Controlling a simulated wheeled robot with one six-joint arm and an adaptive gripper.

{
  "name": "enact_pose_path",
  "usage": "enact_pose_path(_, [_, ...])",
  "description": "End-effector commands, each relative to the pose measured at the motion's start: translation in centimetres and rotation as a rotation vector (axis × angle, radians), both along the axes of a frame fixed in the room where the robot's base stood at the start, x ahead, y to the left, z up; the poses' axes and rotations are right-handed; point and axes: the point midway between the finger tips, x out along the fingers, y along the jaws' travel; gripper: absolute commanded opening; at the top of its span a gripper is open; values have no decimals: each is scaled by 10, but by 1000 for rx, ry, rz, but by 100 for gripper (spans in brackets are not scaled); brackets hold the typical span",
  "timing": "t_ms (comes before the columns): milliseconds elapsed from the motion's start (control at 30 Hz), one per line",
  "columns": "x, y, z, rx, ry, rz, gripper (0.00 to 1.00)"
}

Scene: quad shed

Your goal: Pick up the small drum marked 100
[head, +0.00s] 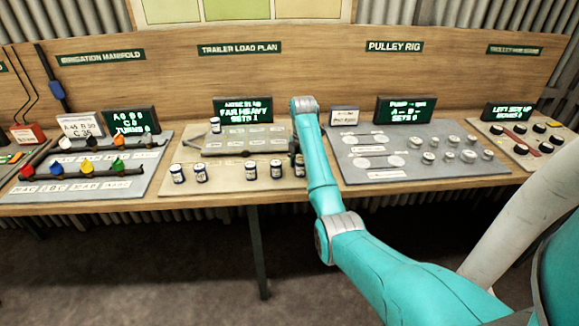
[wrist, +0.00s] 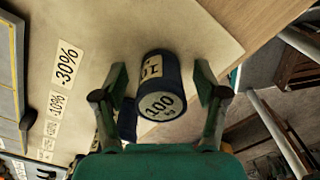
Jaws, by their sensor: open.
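The small drum marked 100 (wrist: 160,104) is dark blue with a pale top and shows in the wrist view between the two fingers of my gripper (wrist: 160,70). The fingers are apart, one on each side of it, with a visible gap on the right; contact on the left is unclear. A second dark drum (wrist: 127,120) is partly hidden behind the left finger. In the head view a drum (head: 300,168) stands beside my arm at the right end of the row, partly covered; its marking is too small to read there.
Several other drums (head: 201,173) stand along the front of the trailer load board, and one drum (head: 215,125) is on its raised plate (head: 245,139). The pulley rig board (head: 440,177) lies right of my arm. The bench's front edge is close.

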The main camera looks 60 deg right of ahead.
Motion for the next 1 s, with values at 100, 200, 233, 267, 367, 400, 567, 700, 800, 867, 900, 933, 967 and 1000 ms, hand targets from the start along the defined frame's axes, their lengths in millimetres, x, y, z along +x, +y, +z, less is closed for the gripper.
enact_pose_path(100, [-6, -1, -4, 0, -1, 1, 72])
enact_pose_path(200, [-7, -1, -5, -1, -1, 2, 72])
enact_pose_path(233, [-7, -1, -5, -1, -1, 2, 72])
enact_pose_path(267, [-7, -1, -5, -1, -1, 2, 72])
enact_pose_path(367, [-7, -1, -5, -1, -1, 2, 70])
enact_pose_path(400, [-7, -1, -5, -1, -1, 2, 60])
enact_pose_path(567, [-7, -1, -5, -1, -1, 2, 20])
enact_pose_path(700, [-6, -1, -4, -1, -2, 2, 5])
enact_pose_path(800, [-6, -1, -4, -1, -2, 2, 5])
enact_pose_path(867, [-6, -1, -4, -1, -2, 2, 5])
enact_pose_path(900, [-6, -1, -4, -1, -2, 2, 5])
enact_pose_path(933, [-6, -1, -4, -1, -2, 2, 5])
enact_pose_path(967, [-5, -1, -3, -1, -2, 2, 5])
enact_pose_path(1000, [-4, -1, -2, -1, -2, 2, 5])
